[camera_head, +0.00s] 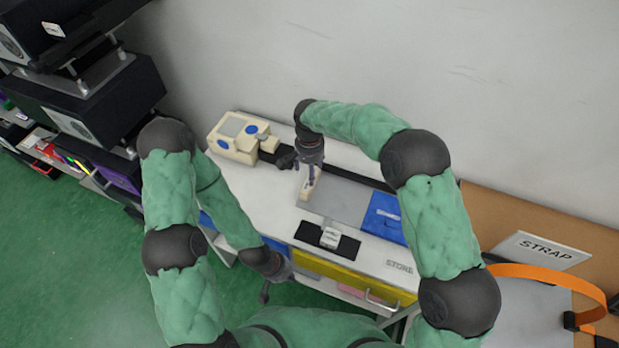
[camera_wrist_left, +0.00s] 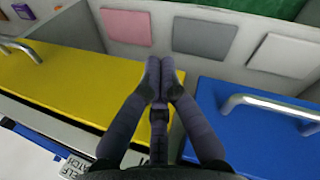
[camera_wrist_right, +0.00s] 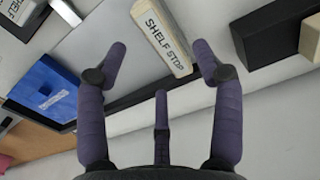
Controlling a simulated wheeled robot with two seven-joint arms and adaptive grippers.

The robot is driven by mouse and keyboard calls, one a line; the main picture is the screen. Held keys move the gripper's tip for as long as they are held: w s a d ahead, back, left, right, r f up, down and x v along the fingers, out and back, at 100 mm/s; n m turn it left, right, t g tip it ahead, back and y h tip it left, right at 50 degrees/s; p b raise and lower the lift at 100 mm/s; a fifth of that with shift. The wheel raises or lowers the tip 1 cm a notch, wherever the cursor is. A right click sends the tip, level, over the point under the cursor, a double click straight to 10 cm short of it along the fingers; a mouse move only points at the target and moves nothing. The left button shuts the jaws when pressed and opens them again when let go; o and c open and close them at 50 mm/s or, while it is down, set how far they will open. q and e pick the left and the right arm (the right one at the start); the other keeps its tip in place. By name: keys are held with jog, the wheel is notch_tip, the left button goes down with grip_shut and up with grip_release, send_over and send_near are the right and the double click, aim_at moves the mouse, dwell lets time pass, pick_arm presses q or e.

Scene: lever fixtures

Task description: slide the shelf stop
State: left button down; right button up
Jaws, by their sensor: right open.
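The shelf stop (camera_wrist_right: 160,38) is a cream bar with "SHELF STOP" printed on its top. In the head view the shelf stop (camera_head: 308,190) is on the counter at the left end of a grey panel, partly hidden by my right gripper (camera_head: 311,170). In the right wrist view my right gripper (camera_wrist_right: 160,52) is open, its fingers on either side of the bar, with visible gaps. Whether it touches the bar I cannot tell. My left gripper (camera_head: 267,290) is low at the counter's front edge. In the left wrist view (camera_wrist_left: 158,67) its fingertips are together and empty.
A cream box with blue buttons (camera_head: 238,137) stands at the back left of the counter. A blue block (camera_head: 384,217) is right of the grey panel. A white latch block (camera_head: 330,237) sits on a black plate. Yellow (camera_wrist_left: 60,82) and blue (camera_wrist_left: 265,140) drawer fronts have metal handles.

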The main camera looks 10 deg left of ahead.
jog(key=shift+r, duration=2.25)
